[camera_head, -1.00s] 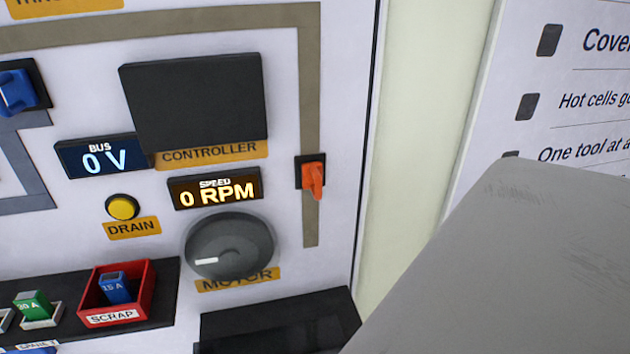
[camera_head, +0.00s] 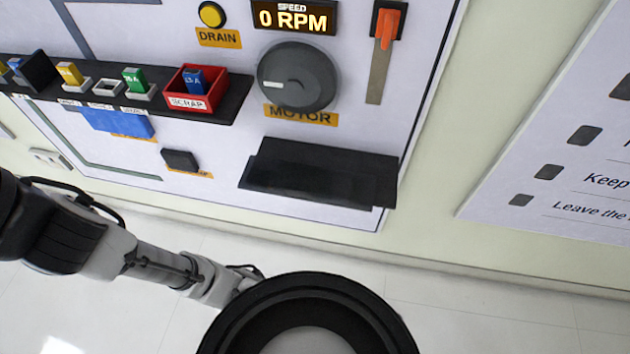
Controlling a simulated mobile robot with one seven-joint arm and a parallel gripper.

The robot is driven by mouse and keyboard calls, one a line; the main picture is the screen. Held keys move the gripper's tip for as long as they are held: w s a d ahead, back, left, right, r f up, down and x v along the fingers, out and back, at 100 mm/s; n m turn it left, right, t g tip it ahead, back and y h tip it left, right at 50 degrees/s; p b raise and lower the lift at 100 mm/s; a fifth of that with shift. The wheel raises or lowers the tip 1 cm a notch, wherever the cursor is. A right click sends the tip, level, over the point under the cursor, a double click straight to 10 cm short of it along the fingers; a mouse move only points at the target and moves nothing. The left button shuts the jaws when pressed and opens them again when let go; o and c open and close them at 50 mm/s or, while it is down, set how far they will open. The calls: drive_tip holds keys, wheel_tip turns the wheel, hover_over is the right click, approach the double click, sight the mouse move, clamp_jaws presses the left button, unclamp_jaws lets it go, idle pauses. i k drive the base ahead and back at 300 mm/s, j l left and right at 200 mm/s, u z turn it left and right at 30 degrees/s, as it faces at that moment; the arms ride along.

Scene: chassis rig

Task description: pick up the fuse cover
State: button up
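No part in view is clearly marked as the fuse cover, and I cannot tell which one it is. A flat blue piece (camera_head: 115,121) sits on the panel just under the fuse shelf, above a partly hidden orange label. A small dark block (camera_head: 180,160) is below and right of it, also with an orange label. My arm comes in from the left edge and runs down to the bottom middle, in front of the floor. A round black part of my own body covers the bottom middle. My gripper does not show.
The black shelf (camera_head: 226,107) holds yellow and green fuses and a red SCRAP bin (camera_head: 212,99) with a blue fuse (camera_head: 193,80) in it. An empty black tray (camera_head: 320,172) juts out below the motor disc (camera_head: 297,77). An orange lever (camera_head: 387,25) is upper right.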

sight(293, 180)
drive_tip(key=k+j, duration=0.1)
drive_tip(key=j, duration=0.15)
drive_tip(key=k+j, duration=0.1)
drive_tip(key=j, duration=0.2)
drive_tip(key=j+z, duration=0.4)
drive_tip(key=k+j+z, duration=0.1)
drive_tip(key=z, duration=0.25)
drive_tip(key=k+j+z, duration=0.1)
drive_tip(key=j, duration=0.25)
drive_tip(key=k+j+z, duration=0.15)
drive_tip(key=j, duration=0.15)
drive_tip(key=k+j+z, duration=0.1)
drive_tip(key=j, duration=0.25)
drive_tip(key=k+j, duration=0.15)
drive_tip(key=j, duration=0.15)
drive_tip(key=k+j, duration=0.1)
drive_tip(key=j, duration=0.2)
drive_tip(key=k+j, duration=0.15)
drive_tip(key=j, duration=0.15)
drive_tip(key=i+j, duration=0.35)
drive_tip(key=i+z, duration=0.05)
